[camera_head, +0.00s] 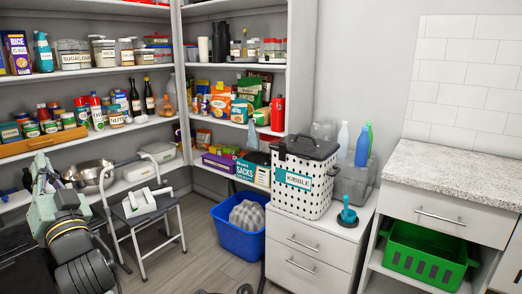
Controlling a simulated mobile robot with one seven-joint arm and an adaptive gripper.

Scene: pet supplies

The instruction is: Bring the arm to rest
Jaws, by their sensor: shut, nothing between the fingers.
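My arm (68,232) is at the lower left of the head view, folded close to my body, with pale green links and black ringed joints. Its far end, with my gripper (40,178), is small and dark at the left edge, in front of the lower shelves. The gripper is shut and empty. It appears apart from the shelf goods, though its fingertips are hard to make out.
A step stool (146,208) with a white item on it stands right of my arm. A blue bin (238,238) is on the floor. A white cabinet (305,262) bears a kibble container (303,180). A green crate (424,262) is under the counter (455,175). Some floor is clear mid-view.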

